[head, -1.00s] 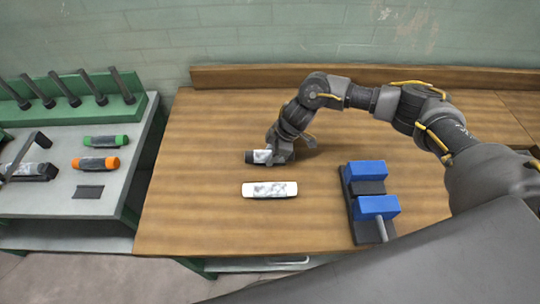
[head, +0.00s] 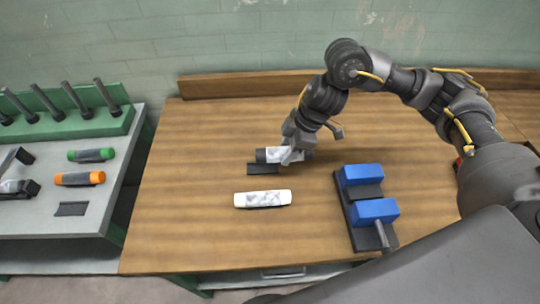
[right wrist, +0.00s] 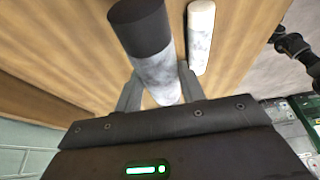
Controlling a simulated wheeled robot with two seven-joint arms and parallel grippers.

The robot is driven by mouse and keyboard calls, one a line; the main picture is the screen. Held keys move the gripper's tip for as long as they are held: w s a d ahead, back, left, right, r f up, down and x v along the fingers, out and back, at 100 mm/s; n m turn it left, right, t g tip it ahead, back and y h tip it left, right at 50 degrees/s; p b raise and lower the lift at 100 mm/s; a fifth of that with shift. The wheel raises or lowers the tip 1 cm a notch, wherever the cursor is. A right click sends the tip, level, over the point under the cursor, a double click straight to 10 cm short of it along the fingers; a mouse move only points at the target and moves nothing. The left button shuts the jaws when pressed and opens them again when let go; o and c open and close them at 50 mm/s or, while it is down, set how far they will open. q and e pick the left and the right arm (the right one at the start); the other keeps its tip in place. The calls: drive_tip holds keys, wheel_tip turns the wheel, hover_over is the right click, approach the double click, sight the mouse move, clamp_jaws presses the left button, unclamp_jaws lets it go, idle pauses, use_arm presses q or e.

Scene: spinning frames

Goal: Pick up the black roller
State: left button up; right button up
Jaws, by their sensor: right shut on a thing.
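The black roller (head: 267,154) has a dark end and a grey-white marbled middle. My right gripper (head: 292,157) is shut on it near the back middle of the wooden table, a little above a dark flat rest (head: 263,169). In the right wrist view, the roller's black end (right wrist: 138,28) points away from the gripper (right wrist: 160,92), and its marbled part lies between the two fingers. My left gripper is in neither view.
A white roller (head: 262,199) lies in front, also seen in the right wrist view (right wrist: 200,38). A blue-blocked fixture (head: 362,176) stands to the right. The left bench (head: 40,228) holds green (head: 90,155) and orange (head: 79,179) rollers. The table's front left is clear.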

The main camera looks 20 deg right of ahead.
drive_tip(key=shift+s+d+r+m+t+b, duration=0.5)
drive_tip(key=shift+s+r+m, duration=0.25)
drive_tip(key=shift+m, duration=0.3)
drive_tip(key=shift+s+d+r+m+t+b, duration=0.35)
drive_tip(key=shift+s+d+r+m, duration=0.25)
drive_tip(key=shift+s+m, duration=0.35)
